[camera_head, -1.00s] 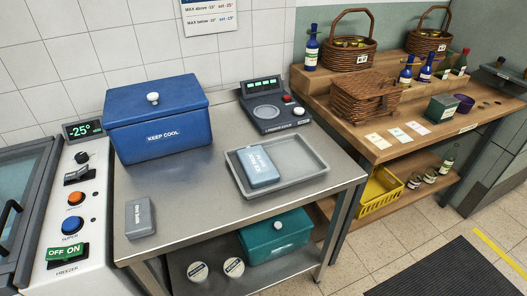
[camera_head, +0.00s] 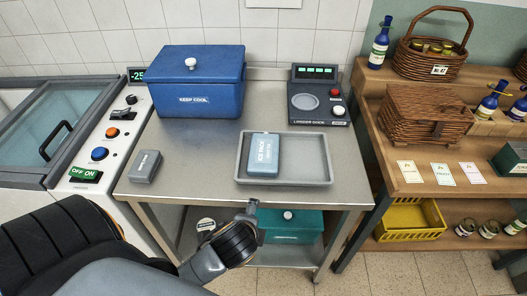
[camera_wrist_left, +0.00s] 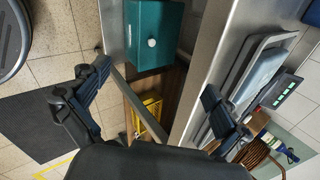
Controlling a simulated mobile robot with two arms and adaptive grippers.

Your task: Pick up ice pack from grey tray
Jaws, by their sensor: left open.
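The light blue ice pack (camera_head: 264,154) lies in the left part of the grey tray (camera_head: 314,182) on the steel table. The ice pack shows in the left wrist view (camera_wrist_left: 265,68), partly cut by the tray's edge. My left gripper (camera_head: 252,222) is in front of the table's front edge, below and nearer than the tray, touching nothing. In the left wrist view my left gripper (camera_wrist_left: 150,95) has its two fingers wide apart with nothing between them. My right gripper is in neither view.
A blue KEEP COOL box (camera_head: 200,85) stands behind left, with a small grey block (camera_head: 145,166) before it. A control device (camera_head: 318,98) stands behind the tray. A teal box (camera_head: 290,226) sits on the lower shelf. A wooden shelf (camera_head: 450,172) stands at right.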

